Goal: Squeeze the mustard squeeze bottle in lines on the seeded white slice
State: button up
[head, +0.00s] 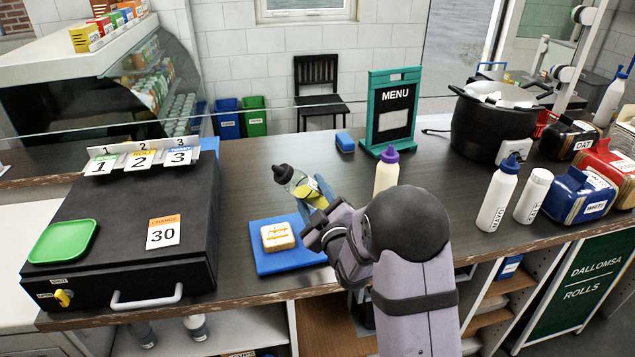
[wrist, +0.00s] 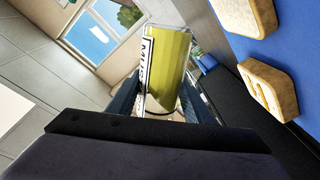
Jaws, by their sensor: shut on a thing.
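The mustard squeeze bottle (head: 299,184) is clear with yellow contents and a dark cap. My gripper (head: 317,200) is shut on it and holds it tilted above the blue board (head: 268,262), cap end up and to the left. In the wrist view the bottle (wrist: 170,65) shows its label edge between my fingers (wrist: 160,95). A pale slice (head: 278,236) lies on the board with yellow lines on top. The wrist view shows this marked slice (wrist: 268,90) and another slice (wrist: 245,15). I cannot make out seeds.
A black cash box (head: 130,225) with number cards and a green tray (head: 62,241) stands left. A purple-capped bottle (head: 386,172) stands close behind my arm. A menu sign (head: 391,108), black pot (head: 490,125) and white bottles (head: 498,195) stand to the right.

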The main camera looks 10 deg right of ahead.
jog(key=d+r+m, duration=0.1)
jog(key=d+r+m+p, duration=0.1)
jog(key=m, duration=0.1)
jog(key=d+m, duration=0.1)
jog(key=shift+w+d+r+m+p, duration=0.15)
jog(key=shift+w+r+m+p, duration=0.15)
jog(key=shift+r+p, duration=0.1)
jog(key=shift+w+d+r+m+p, duration=0.1)
jog(key=shift+d+r+m+p, duration=0.25)
jog(key=shift+m, duration=0.3)
jog(key=shift+w+d+r+m+p, duration=0.15)
jog(key=shift+d+m+p, duration=0.2)
jog(key=shift+m, duration=0.35)
jog(key=shift+s+d+r+m+p, duration=0.1)
jog(key=shift+d+r+m+p, duration=0.15)
jog(key=shift+d+m, duration=0.3)
jog(key=shift+o, duration=0.2)
jog(key=shift+a, duration=0.1)
